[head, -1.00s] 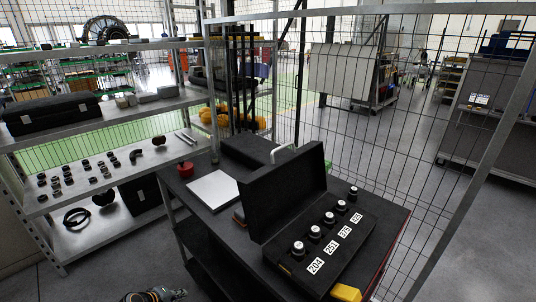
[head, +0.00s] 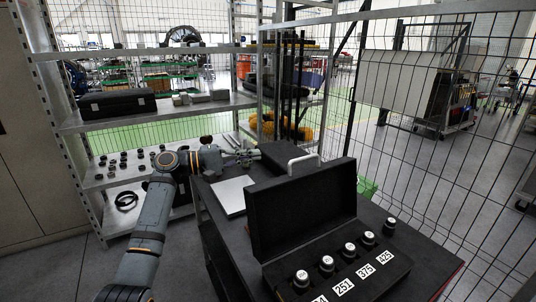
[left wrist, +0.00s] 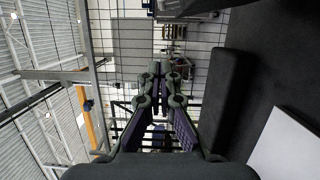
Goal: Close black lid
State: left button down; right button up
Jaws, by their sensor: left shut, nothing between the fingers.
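The black lid (head: 303,210) stands open and upright at the back of a black case (head: 392,270) on the dark cart top. Several dark knobs with pale tops stand in a row in the case, behind white number labels. My left gripper (head: 250,154) is shut and empty. In the head view it is to the left of the lid and farther back, apart from it, over the cart's far end. Its closed fingers also show in the left wrist view (left wrist: 163,80). My right gripper is in neither view.
A closed black box with a pale handle (head: 303,161) is behind the lid. A white panel (head: 233,195) lies left on the cart. A wire mesh fence (head: 440,160) runs along the right. Metal shelves (head: 150,118) stand at the left.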

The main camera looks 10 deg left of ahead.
pick_arm(q)
jog(key=d+p, duration=0.4)
jog(key=d, duration=0.7)
jog(key=shift+p, duration=0.4)
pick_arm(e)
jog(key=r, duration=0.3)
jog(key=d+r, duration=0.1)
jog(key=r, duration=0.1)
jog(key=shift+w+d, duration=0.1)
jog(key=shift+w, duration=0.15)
pick_arm(q)
jog(key=shift+d+r, duration=0.1)
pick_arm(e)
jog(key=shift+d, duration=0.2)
